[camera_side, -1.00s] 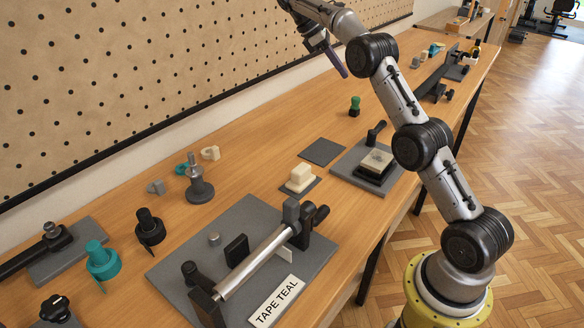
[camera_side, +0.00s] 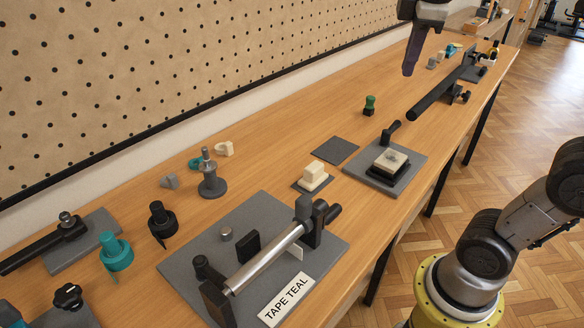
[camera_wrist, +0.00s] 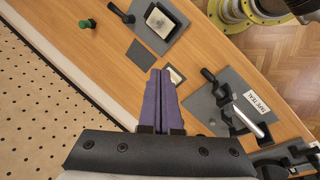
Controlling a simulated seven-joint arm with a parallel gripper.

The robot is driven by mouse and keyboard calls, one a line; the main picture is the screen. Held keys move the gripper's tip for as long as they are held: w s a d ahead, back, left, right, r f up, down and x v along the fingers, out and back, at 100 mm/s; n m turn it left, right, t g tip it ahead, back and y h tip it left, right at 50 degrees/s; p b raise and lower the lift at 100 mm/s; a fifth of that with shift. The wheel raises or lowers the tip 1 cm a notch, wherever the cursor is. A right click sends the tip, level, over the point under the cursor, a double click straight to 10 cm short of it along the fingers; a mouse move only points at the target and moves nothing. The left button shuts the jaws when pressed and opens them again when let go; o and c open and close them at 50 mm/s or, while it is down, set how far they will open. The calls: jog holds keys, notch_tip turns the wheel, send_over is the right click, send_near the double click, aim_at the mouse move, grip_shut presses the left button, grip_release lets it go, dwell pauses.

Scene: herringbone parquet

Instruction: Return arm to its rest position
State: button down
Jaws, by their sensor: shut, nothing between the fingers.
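My gripper (camera_side: 408,72) hangs at the top of the side view, pointing down above the far part of the wooden bench (camera_side: 290,120). In the wrist view my gripper (camera_wrist: 160,72) shows its two purple fingers pressed together, with nothing between them. It is clear of the things on the bench. The middle links of my arm are out of the side view; the lower part shows at the right.
A grey board with a metal roller and a "TAPE TEAL" label (camera_side: 286,300) lies at the front. Nearby are a pad on a grey plate (camera_side: 391,160), a green-topped stamp (camera_side: 369,105) and a teal tape piece (camera_side: 115,252). A pegboard wall (camera_side: 150,80) runs behind.

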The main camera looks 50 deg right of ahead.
jog(key=s+a+f+m+t+y, duration=0.1)
jog(key=s+a+f+m, duration=0.2)
jog(key=f, duration=0.4)
jog(key=s+a+f+m+t+y, duration=0.2)
jog(key=s+a+f+m, duration=0.1)
jog(key=f, duration=0.5)
jog(key=shift+s+a+f, duration=0.2)
jog(key=shift+s+a, duration=0.3)
jog(key=shift+a, duration=0.35)
